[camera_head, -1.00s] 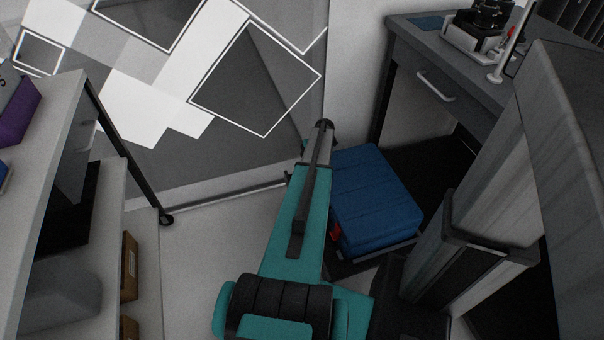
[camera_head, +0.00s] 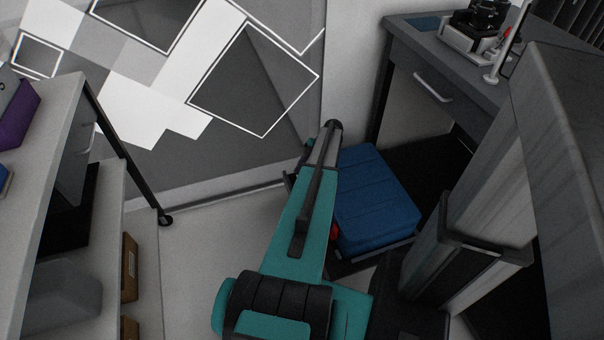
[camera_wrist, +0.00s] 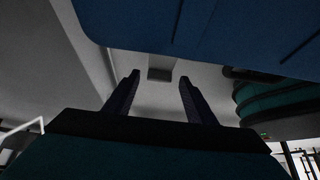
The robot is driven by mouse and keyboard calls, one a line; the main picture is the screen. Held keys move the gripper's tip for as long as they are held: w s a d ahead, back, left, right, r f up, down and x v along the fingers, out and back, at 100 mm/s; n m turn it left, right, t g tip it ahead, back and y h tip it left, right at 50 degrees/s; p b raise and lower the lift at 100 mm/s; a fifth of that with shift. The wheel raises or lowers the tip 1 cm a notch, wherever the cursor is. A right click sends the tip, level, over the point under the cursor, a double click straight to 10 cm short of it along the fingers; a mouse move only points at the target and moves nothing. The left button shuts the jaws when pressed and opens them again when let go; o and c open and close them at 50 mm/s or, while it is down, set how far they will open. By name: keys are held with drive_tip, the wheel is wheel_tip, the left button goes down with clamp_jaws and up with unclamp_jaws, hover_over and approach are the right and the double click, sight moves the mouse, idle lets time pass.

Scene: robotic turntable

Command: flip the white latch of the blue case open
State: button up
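The blue case (camera_head: 375,200) stands low on the floor, right of my arm, in the head view. A small red spot shows at its left edge beside my arm. In the wrist view the case (camera_wrist: 220,30) fills the top of the picture. My gripper (camera_wrist: 158,82) is open, its two dark fingers apart below the case's edge. A small grey block shape (camera_wrist: 160,67) shows between the fingertips near that edge; I cannot tell what it is. I cannot make out the white latch in either view.
A grey desk (camera_head: 440,50) with a drawer stands behind the case on the right. A pale shelf unit (camera_head: 50,150) is at the left. The patterned wall panel (camera_head: 240,100) rises behind my arm. Bare floor (camera_head: 210,250) lies left of my arm.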

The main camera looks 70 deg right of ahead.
drive_tip(key=shift+d+r, duration=0.1)
drive_tip(key=p+v, duration=0.1)
drive_tip(key=v, duration=1.2)
drive_tip(key=shift+r, duration=0.3)
idle(0.4)
